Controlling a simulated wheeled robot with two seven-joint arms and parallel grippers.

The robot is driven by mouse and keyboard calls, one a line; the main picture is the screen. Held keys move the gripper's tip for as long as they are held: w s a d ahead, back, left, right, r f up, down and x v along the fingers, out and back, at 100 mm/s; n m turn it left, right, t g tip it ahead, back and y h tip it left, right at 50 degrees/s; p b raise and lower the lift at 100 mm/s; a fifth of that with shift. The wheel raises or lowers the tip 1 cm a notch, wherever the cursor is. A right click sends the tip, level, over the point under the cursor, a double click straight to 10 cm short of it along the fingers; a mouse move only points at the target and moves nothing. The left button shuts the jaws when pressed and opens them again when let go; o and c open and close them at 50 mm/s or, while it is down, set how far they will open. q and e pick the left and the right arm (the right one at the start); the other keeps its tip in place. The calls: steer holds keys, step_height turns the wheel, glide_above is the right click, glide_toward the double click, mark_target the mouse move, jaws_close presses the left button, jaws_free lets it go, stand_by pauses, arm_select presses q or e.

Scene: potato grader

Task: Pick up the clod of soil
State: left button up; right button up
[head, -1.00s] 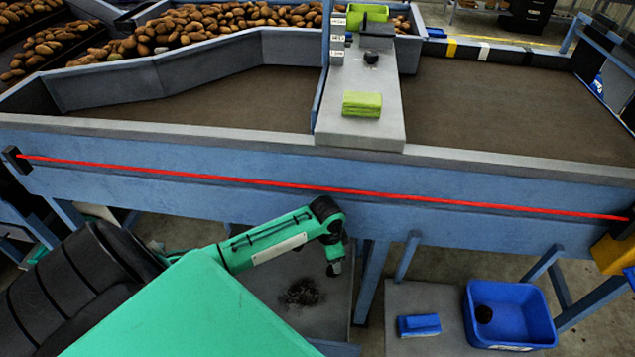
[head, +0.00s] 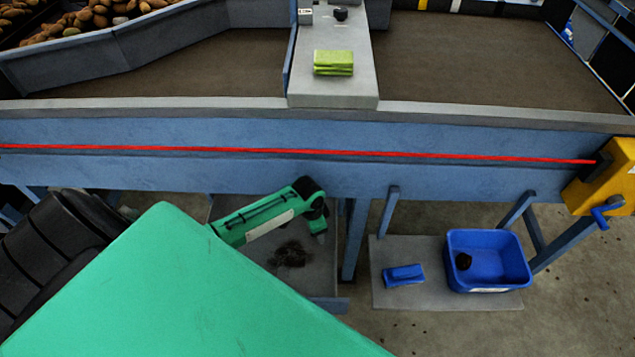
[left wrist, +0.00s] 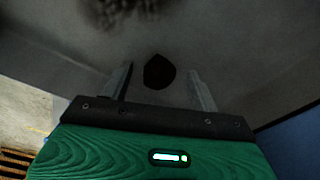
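A dark clod of soil (left wrist: 158,72) lies on a grey surface in the left wrist view, between the two fingers of my left gripper (left wrist: 160,88). The fingers stand apart, with a gap on each side of the clod. The gripper is open and holds nothing. In the head view my green left arm reaches over a low grey tray (head: 322,270) under the machine. The clod at the gripper cannot be made out there. My right gripper is not in view.
A dark soil patch (head: 290,254) lies on the tray, near the machine's blue leg (head: 355,240). A blue folded cloth (head: 404,275) lies beside the bin. The blue machine side (head: 400,178) with a red cord (head: 300,151) runs above. A green cloth (head: 333,62) lies on the counter.

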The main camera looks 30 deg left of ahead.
arm_select(q)
steer(key=c, duration=1)
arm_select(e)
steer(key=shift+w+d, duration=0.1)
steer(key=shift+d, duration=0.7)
arm_select(q)
steer(key=shift+r, duration=0.1)
